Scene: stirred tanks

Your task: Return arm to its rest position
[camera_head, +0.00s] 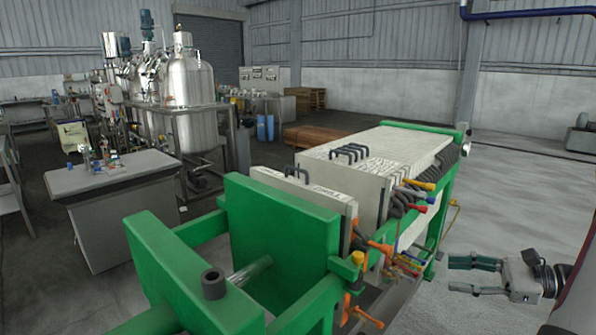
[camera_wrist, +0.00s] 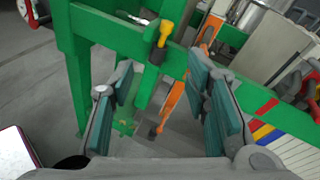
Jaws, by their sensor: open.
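My gripper (camera_head: 476,276) is at the lower right in the head view, to the right of the green filter press. Its two fingers point left and stand apart with nothing between them. In the wrist view my gripper (camera_wrist: 165,112) is open, with teal pads facing each other. Behind the fingers are the press's green frame (camera_wrist: 120,35), a yellow-handled valve (camera_wrist: 160,42) and an orange lever (camera_wrist: 190,80). The gripper looks apart from the press, though the exact gap is hard to tell.
The green filter press (camera_head: 285,235) with white plates (camera_head: 375,160) fills the middle. Coloured valve handles (camera_head: 415,185) stick out along its right side. A grey bench (camera_head: 110,180) and steel tanks (camera_head: 190,85) stand at the left.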

